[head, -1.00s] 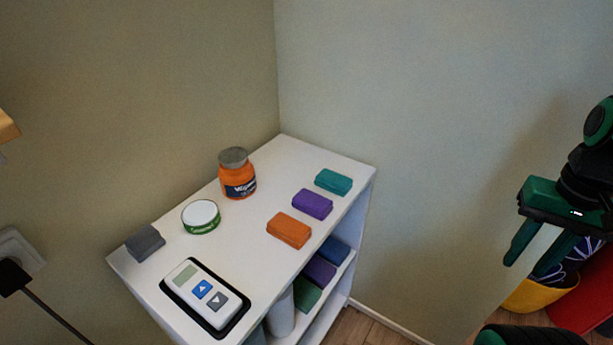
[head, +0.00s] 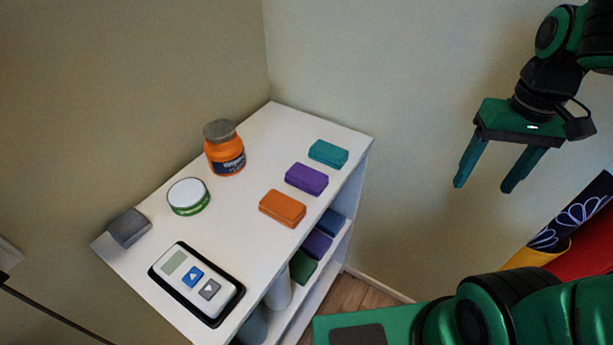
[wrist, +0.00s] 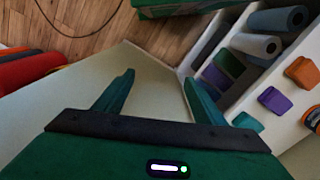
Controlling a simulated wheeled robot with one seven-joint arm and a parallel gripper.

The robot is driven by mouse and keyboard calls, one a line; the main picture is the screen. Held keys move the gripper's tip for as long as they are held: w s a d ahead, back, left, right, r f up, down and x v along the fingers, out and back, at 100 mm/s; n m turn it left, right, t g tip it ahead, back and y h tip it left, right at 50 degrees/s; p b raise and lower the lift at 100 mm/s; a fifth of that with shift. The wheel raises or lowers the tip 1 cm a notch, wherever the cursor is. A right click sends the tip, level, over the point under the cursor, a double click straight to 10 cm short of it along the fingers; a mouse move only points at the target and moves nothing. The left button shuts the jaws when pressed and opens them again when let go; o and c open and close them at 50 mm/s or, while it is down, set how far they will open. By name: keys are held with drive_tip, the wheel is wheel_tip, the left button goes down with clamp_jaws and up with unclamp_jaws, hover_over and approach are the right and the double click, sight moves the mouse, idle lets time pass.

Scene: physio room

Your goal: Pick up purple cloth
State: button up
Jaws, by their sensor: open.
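A folded purple cloth (head: 306,179) lies on the white shelf top, between a teal cloth (head: 328,153) and an orange cloth (head: 282,208).
The white shelf unit (head: 250,235) stands in the corner. An orange jar (head: 225,150), a round tin (head: 188,196), a grey block (head: 129,228) and a white device (head: 195,284) stand on it. More folded cloths and rolls (wrist: 257,44) are below. Wall lies behind.

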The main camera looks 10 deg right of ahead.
drive_tip(key=w+a+r+n, duration=0.1)
drive_tip(key=w+a+n, duration=0.2)
drive_tip(key=w+a, duration=0.3)
drive_tip(key=n, duration=1)
hover_over(311, 176)
drive_tip(key=f, duration=0.4)
drive_tip(key=shift+w+a+f, duration=0.1)
drive_tip(key=shift+w+f, duration=0.1)
drive_tip(key=shift+s+f, duration=0.15)
drive_tip(key=shift+f, duration=2.55)
drive_tip(key=shift+d, duration=0.2)
drive_tip(key=c, duration=1.1)
